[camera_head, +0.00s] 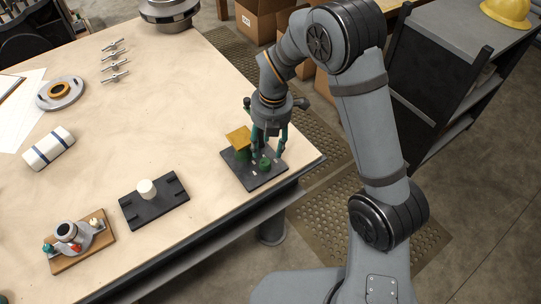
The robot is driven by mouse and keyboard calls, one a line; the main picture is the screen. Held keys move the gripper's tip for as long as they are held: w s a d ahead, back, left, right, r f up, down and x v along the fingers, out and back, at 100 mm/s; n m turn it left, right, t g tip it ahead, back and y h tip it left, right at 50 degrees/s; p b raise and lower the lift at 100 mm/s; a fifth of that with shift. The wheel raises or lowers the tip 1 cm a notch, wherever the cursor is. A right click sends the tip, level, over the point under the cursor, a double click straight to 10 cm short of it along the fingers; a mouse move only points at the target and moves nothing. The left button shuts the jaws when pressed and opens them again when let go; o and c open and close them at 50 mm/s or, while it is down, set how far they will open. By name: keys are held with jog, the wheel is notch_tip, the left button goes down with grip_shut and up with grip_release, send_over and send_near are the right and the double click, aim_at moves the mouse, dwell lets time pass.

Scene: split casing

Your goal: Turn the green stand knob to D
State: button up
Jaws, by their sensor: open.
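The green stand knob (264,163) sits on a dark flat base plate (240,176) near the right corner of the table. A yellow block-like part (239,138) stands on the same plate, behind and left of the knob. My gripper (269,155) points down over the plate, with its teal fingers apart on either side of the knob. Whether the fingers touch the knob cannot be told. The knob's letter marks and its pointer are too small to read, and the fingers partly hide it.
Left of the plate is a black fixture (139,207) with a white cylinder (146,188). A wooden board (62,264) with small parts lies at the lower left. A white roll (48,148), a flanged ring (60,93) and several metal pins (114,62) lie farther back. The table's middle is clear.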

aim_at(266, 161)
jog(key=f, duration=0.7)
jog(key=shift+w+a+f+p, duration=0.2)
jog(key=shift+w+f+p, duration=0.1)
jog(key=shift+f, duration=0.1)
jog(key=shift+s, duration=0.1)
jog(key=shift+c, duration=0.8)
jog(key=c, duration=1)
